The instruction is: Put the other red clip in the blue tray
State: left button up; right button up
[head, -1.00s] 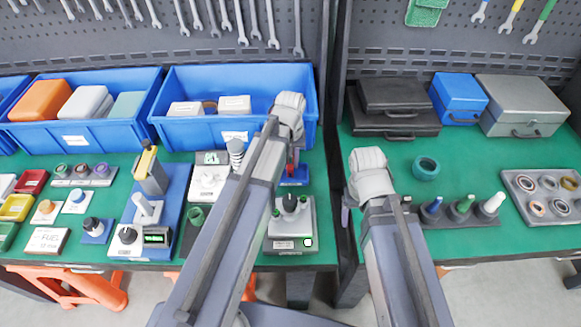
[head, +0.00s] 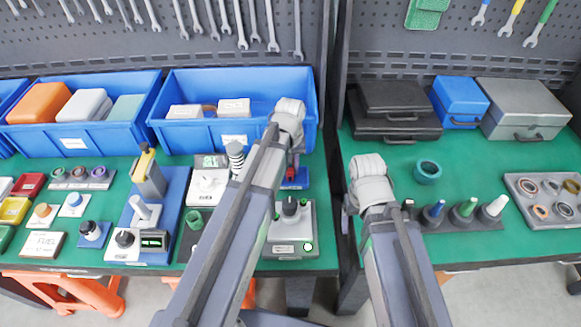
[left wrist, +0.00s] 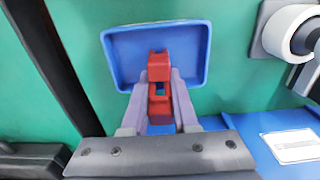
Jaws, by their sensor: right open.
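The small blue tray (left wrist: 200,60) lies on the green mat in the left wrist view. In the head view its edge (head: 301,181) shows beyond my left arm. My left gripper (left wrist: 163,100) is over the tray with a red clip (left wrist: 159,98) between its fingers, which appear to press on its sides. The red clip is partly hidden in the head view (head: 291,171). I cannot tell whether it touches the tray floor, or whether a second clip lies beneath it. My right gripper (head: 349,212) is open, over the gap between the benches, its fingers mostly hidden.
A large blue bin (head: 200,133) with boxes stands behind the tray. A grey device with a black knob (head: 290,232) stands in front of it. A teal ring (head: 427,171) and several coloured cones (head: 464,210) are on the right bench.

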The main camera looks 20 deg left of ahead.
pick_arm(q)
jog(key=shift+o, duration=1)
jog(key=shift+s+d, duration=0.1)
jog(key=shift+s, duration=0.1)
pick_arm(e)
jog(key=shift+f, duration=0.1)
pick_arm(q)
jog(key=shift+w+r+p, duration=0.15)
jog(key=shift+r+p, duration=0.2)
jog(key=shift+p, duration=0.3)
pick_arm(e)
jog(key=shift+w+r, duration=0.15)
jog(key=shift+r, duration=0.35)
pick_arm(q)
notch_tip(320, 180, up, 12)
jog(key=p, duration=1.2)
jog(key=shift+w+r, duration=0.1)
jog(key=s+d+m+y, duration=0.1)
jog(key=s+d+m, duration=0.6)
jog(key=s+d, duration=0.3)
jog(key=s, duration=0.4)
jog(key=shift+s+d, duration=0.15)
pick_arm(e)
notch_tip(320, 180, up, 12)
